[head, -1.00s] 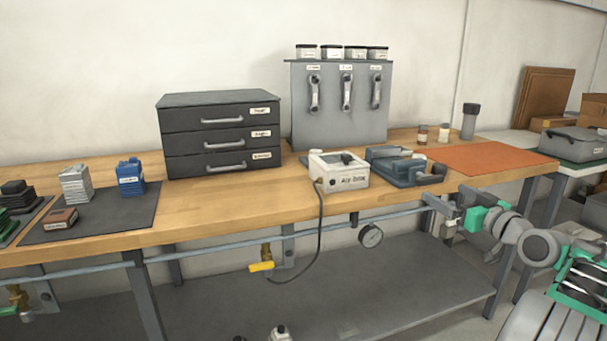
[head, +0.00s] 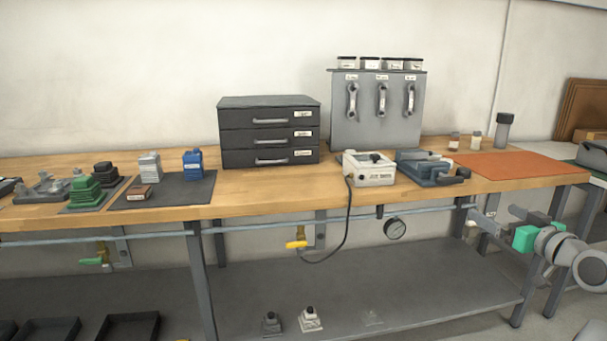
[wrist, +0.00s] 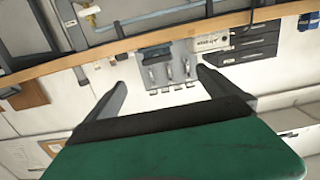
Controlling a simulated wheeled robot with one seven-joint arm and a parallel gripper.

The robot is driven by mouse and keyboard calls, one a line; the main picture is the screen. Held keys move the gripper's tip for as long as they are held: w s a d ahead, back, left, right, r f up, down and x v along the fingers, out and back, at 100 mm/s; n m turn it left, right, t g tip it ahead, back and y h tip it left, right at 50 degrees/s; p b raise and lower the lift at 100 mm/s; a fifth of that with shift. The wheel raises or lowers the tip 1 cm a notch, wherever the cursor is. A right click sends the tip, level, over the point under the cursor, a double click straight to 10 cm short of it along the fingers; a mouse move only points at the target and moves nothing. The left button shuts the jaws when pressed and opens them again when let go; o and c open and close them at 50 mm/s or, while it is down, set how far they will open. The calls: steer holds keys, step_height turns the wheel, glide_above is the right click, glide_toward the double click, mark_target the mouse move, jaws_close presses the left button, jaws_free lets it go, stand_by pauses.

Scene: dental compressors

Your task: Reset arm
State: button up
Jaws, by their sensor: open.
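My gripper (head: 480,216) is at the right of the head view, in front of the workbench's front edge and below the orange mat. My arm's green and grey links lead to it from the right. In the wrist view its two dark fingers (wrist: 163,82) stand wide apart with nothing between them. That view is upside down, with the bench beyond the fingers. I cannot see the gripper touching anything.
The wooden workbench (head: 330,193) carries a dark drawer unit (head: 268,135), a white labelled box (head: 369,168), a grey-blue device (head: 430,170) and an orange mat (head: 510,164). A pressure gauge (head: 395,229) and pipe run below its front edge. The lower shelf is mostly clear.

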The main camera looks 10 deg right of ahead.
steer(key=w+a+r+g+y+p, duration=0.1)
steer(key=w+a+r+g+p, duration=0.15)
steer(key=a+p, duration=0.7)
steer(key=w+a+r+g+p, duration=0.2)
steer(key=a+r+g+p, duration=0.15)
steer(key=a, duration=1.05)
steer(key=s+a+r+g+p, duration=0.2)
steer(key=s+a+g+p, duration=0.2)
steer(key=s+a+p, duration=0.6)
steer(key=s+a+f+g+h+p, duration=0.1)
steer(key=s+a+g+p, duration=0.3)
steer(key=s, duration=1.1)
steer(key=a+p, duration=0.3)
steer(key=shift+h, duration=0.3)
